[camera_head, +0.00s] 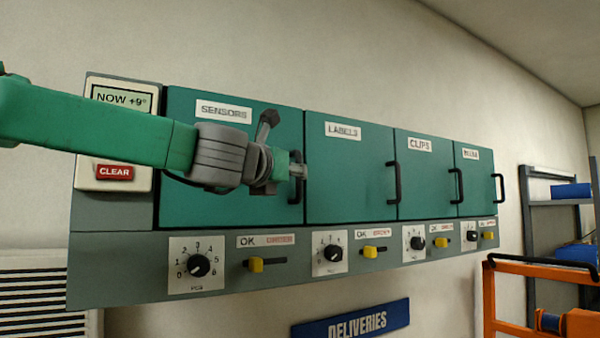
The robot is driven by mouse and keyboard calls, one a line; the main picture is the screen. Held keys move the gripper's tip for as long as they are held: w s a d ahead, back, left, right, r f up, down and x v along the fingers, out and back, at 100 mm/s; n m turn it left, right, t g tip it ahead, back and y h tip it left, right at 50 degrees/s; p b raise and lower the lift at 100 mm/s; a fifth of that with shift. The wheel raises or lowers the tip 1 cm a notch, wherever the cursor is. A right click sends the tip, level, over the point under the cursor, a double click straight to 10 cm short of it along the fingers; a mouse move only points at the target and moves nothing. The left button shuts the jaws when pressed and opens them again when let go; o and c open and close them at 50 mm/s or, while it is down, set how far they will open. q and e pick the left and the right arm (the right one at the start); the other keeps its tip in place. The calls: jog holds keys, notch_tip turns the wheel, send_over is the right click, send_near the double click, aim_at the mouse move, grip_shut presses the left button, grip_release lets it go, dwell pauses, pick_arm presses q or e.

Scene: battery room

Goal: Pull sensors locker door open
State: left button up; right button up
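The sensors locker door (185,107) is a green panel with a white SENSORS label, at the left end of a row of wall lockers. It looks shut, level with the door beside it. Its dark upright bar handle (299,194) is at the door's right edge, partly hidden by my gripper. My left gripper (290,171) reaches across the door from the left, with its tip at the handle. One dark finger part sticks up. I cannot tell whether the fingers are closed around the bar. My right gripper is not in view.
Green LABELS (345,180), CLIPS (425,175) and a fourth door (474,180) continue right, each with a bar handle. Dials and yellow sliders line the grey panel (215,235) below. A control box with a CLEAR button (115,172) is left. An orange frame (489,300) stands lower right.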

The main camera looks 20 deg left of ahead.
pick_arm(q)
jog(key=shift+w+d+r+p, duration=0.15)
jog(key=shift+w+d+p, duration=0.05)
jog(key=shift+w, duration=0.35)
jog(key=shift+w+d+r+p, duration=0.15)
jog(key=shift+w, duration=0.4)
jog(key=shift+w+a+f, duration=0.2)
jog(key=shift+w+a, duration=0.05)
jog(key=shift+w, duration=0.1)
grip_shut()
jog(key=shift+d, duration=0.1)
jog(key=shift+s+d+r, duration=0.1)
jog(key=shift+s+d, duration=0.05)
